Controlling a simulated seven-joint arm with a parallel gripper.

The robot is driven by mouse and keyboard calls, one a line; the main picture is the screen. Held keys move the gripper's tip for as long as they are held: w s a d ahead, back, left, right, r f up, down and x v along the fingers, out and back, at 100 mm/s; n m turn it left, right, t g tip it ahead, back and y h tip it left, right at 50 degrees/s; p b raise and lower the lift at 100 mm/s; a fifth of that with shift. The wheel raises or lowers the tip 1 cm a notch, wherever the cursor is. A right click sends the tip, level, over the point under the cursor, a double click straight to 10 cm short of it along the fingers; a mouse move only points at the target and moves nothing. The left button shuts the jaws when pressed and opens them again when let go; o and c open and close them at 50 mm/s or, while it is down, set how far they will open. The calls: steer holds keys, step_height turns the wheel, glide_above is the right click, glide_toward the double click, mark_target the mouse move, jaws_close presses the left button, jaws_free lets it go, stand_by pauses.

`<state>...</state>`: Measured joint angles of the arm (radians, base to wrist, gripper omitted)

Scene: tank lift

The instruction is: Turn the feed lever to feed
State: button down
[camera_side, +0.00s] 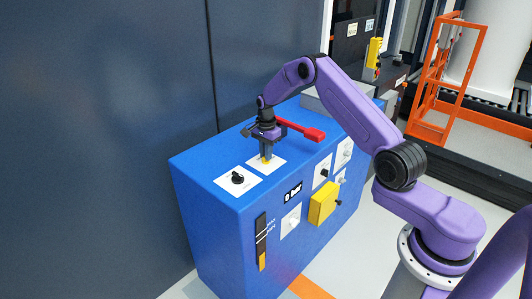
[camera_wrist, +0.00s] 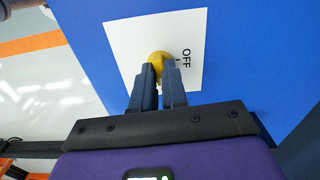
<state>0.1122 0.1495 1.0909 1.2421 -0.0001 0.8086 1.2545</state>
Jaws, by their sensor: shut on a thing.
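My gripper (camera_side: 266,153) points down over the top of the blue cabinet (camera_side: 205,163). In the wrist view, my gripper (camera_wrist: 159,70) has its two fingers on either side of a round yellow knob (camera_wrist: 157,57) and is shut on it. The knob stands over a white plate (camera_wrist: 130,40) with the word OFF to its right. In the side view only a bit of yellow (camera_side: 266,160) shows under the fingertips. No label names the feed lever. The fingers hide part of the knob and plate.
A red lever (camera_side: 303,130) lies close behind my gripper on the cabinet top. A black knob (camera_side: 237,178) on a white plate is nearer the front left. The front has a display reading 0 bar (camera_side: 293,193), a yellow box (camera_side: 323,204) and several white-plated controls.

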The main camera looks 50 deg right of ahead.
steer(key=shift+m, duration=0.4)
steer(key=c, duration=1.2)
jaws_free()
steer(key=shift+o, duration=0.2)
step_height(320, 180, up, 18)
steer(key=shift+f, duration=0.25)
